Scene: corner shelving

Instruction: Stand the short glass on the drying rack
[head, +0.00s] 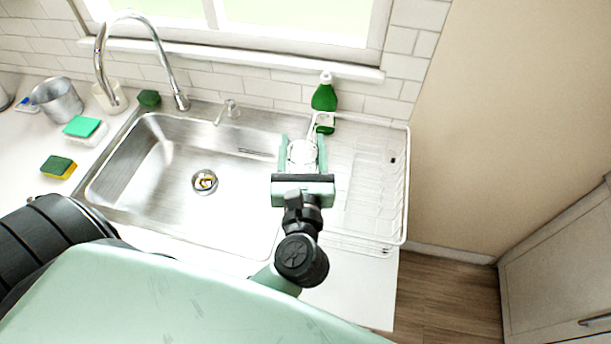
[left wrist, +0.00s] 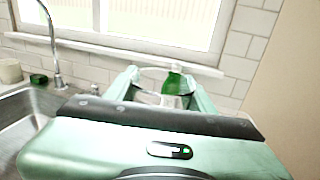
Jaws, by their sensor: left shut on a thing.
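The short glass (head: 302,155) is clear and sits between the fingers of my left gripper (head: 302,141), which is shut on it. In the head view it appears over the sink's right rim, beside the left part of the drying rack. Its height above the rack is hard to tell. The drying rack (head: 404,190) is a white wire frame on the counter right of the sink; its visible part is empty. In the left wrist view the glass (left wrist: 150,97) is mostly hidden behind the gripper body. My right gripper is not in view.
A green bottle (head: 324,97) stands behind the rack's back left corner. The steel sink (head: 140,165) with a tall faucet (head: 101,60) is to the left. Sponges (head: 58,167) and a metal pot (head: 58,100) are on the left counter. A wall bounds the right.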

